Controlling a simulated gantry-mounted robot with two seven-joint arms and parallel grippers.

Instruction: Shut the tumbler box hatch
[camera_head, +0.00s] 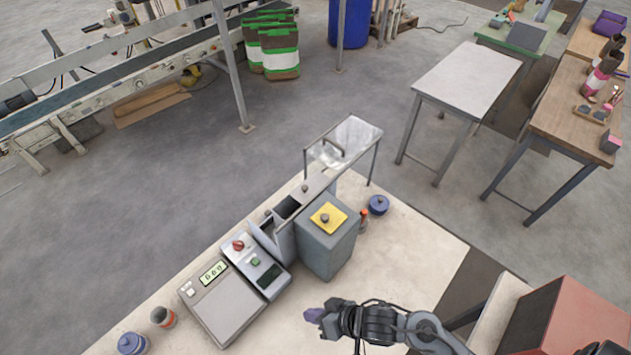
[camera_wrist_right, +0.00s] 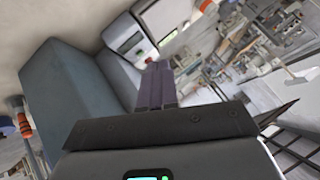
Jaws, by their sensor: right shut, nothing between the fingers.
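A grey box (camera_head: 325,249), which looks like the tumbler box, stands on the pale table. On its top is a yellow square plate (camera_head: 328,218) with a dark knob; I cannot tell whether this is the hatch or how it sits. The grey box also fills the left of the right wrist view (camera_wrist_right: 65,100). My right gripper (camera_head: 312,316) is shut and empty, in front of the box and apart from it. Its purple fingers (camera_wrist_right: 157,85) are together in the wrist view. My left gripper is not in view.
A control panel (camera_head: 250,265) and a scale (camera_head: 225,308) with a lit display stand left of the box. A clear-topped stand (camera_head: 350,140) is behind. A blue pot (camera_head: 378,205) and an orange-topped tool (camera_head: 363,218) are to the right.

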